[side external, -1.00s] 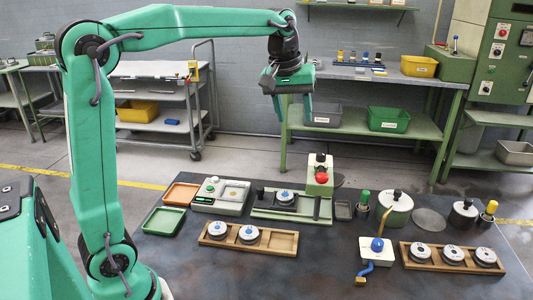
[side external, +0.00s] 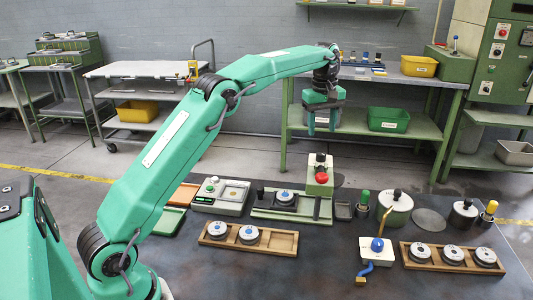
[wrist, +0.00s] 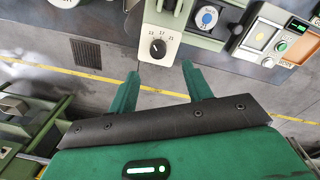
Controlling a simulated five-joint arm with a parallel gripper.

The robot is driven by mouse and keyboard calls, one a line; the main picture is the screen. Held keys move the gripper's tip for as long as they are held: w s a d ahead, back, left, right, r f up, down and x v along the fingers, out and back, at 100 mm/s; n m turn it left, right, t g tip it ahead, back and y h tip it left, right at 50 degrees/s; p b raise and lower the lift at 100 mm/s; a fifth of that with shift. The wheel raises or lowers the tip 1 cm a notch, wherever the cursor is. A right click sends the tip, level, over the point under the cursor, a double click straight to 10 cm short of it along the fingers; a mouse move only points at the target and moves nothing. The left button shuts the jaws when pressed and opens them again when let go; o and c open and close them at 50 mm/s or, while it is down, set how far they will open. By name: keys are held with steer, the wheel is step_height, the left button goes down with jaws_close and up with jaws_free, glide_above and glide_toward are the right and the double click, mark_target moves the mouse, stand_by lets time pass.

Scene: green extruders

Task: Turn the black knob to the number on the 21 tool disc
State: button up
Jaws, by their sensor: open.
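The black knob (wrist: 158,48) sits on a white plate with small numbers along its edge; which one its pointer meets is too small to tell. In the side view the black knob (side external: 320,158) is atop a green box that has a red button. My gripper (side external: 322,128) is open and empty, above and apart from the knob. In the wrist view its two fingers (wrist: 161,70) point toward the plate. A tool disc with a blue centre (side external: 286,195) sits on a green fixture; it shows in the wrist view too (wrist: 207,18). Its number is unreadable.
More discs lie in a left wooden tray (side external: 211,243) and a right one (side external: 420,262). A white box with a blue knob (side external: 377,246) and a green canister (side external: 396,212) stand right of the fixture. A device with a green display (side external: 220,196) stands left. The front middle is clear.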

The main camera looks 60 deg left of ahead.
mark_target(321, 153)
steer(key=shift+w+a+f, duration=0.15)
steer(key=shift+w+f, duration=0.15)
steer(key=shift+f, duration=0.2)
steer(key=shift+w+f, duration=0.15)
steer(key=shift+f, duration=3.75)
steer(key=c, duration=1)
